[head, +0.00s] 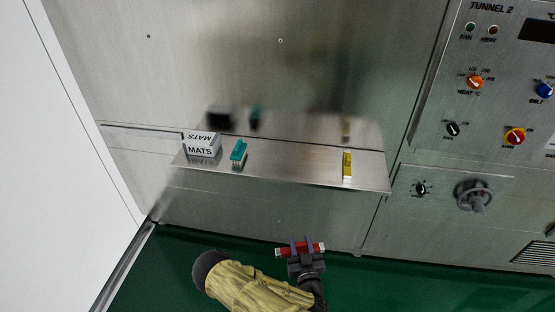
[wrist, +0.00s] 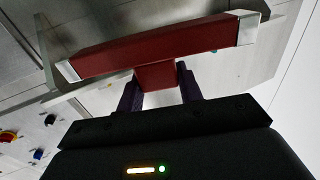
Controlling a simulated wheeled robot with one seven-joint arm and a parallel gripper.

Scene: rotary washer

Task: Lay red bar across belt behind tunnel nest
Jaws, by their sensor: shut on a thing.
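The red bar (head: 310,249) has pale ends and is held by my gripper (head: 300,245), low in front of the steel panel in the head view. In the wrist view the bar (wrist: 150,45) spans across the fingers, tilted slightly. My gripper (wrist: 160,88) is shut on a short red block under the bar's middle, with one dark finger on each side. The bar is clear of the shelf and touches nothing else that I can see. I cannot make out a belt or a tunnel nest in either view.
A steel shelf (head: 280,170) juts from the panel. It bears a white MATS box (head: 202,145), a teal brush-like thing (head: 238,154) and a yellow piece (head: 347,166). A TUNNEL 2 control panel (head: 500,100) is at right. Green floor (head: 180,255) lies below.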

